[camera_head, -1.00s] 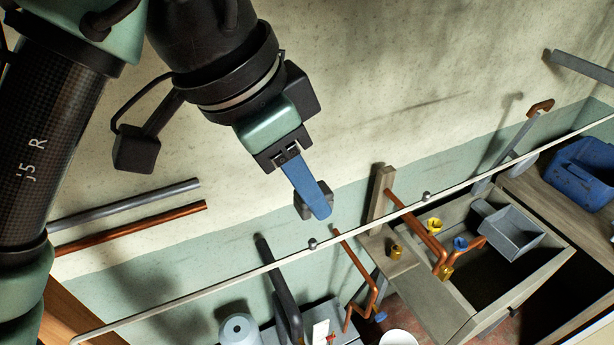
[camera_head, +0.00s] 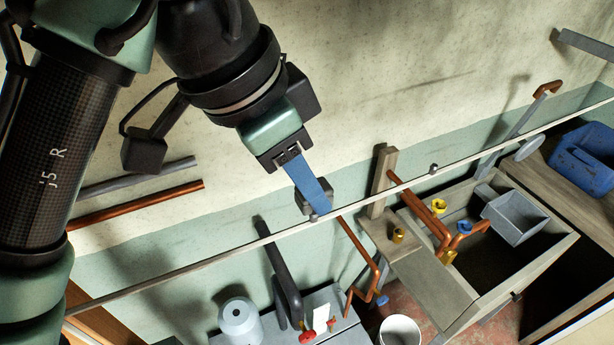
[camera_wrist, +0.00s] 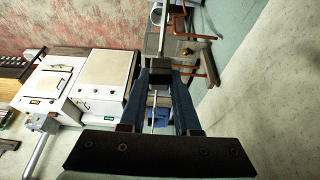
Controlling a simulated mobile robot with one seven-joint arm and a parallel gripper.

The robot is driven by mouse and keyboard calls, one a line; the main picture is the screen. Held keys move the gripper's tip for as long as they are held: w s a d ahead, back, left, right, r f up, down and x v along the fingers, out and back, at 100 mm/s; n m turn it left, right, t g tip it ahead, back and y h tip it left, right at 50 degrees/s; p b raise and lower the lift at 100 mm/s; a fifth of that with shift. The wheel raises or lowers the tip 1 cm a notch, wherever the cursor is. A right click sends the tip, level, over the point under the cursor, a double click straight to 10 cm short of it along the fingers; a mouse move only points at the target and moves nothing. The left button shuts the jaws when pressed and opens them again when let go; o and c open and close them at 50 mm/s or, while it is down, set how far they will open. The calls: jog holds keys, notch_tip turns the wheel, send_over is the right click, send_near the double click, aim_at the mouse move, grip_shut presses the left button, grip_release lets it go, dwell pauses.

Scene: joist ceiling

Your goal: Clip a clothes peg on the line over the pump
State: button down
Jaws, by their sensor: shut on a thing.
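My gripper (camera_head: 316,208) reaches down from the upper left on long blue fingers. They are closed on a small dark grey block, which looks like the peg (camera_head: 329,192); the near finger hides much of it. In the wrist view the peg (camera_wrist: 160,77) sits between the fingertips. The thin pale line (camera_head: 230,252) runs diagonally across the head view. The fingertips overlap it beside a small grey knob; whether they touch cannot be told. A grey rounded unit (camera_head: 240,320), possibly the pump, stands below the line.
Copper pipework (camera_head: 358,250) and a wooden trough (camera_head: 540,262) lie beyond and below the line. A second knob (camera_head: 433,169) sits on the line to the right. A blue container (camera_head: 583,160) is at far right. The wall behind my gripper is plain.

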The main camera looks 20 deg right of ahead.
jog(key=shift+f+b, duration=0.6)
jog(key=shift+f, duration=0.35)
dwell(0.3)
jog(key=shift+f+b, duration=0.4)
jog(key=shift+f, duration=0.15)
jog(key=c, duration=0.5)
grip_release()
jog(key=shift+c, duration=0.2)
jog(key=shift+r, duration=0.1)
jog(key=d+p+v, duration=0.1)
jog(key=p+v, duration=0.2)
jog(key=v, duration=1.3)
jog(key=shift+r, duration=0.6)
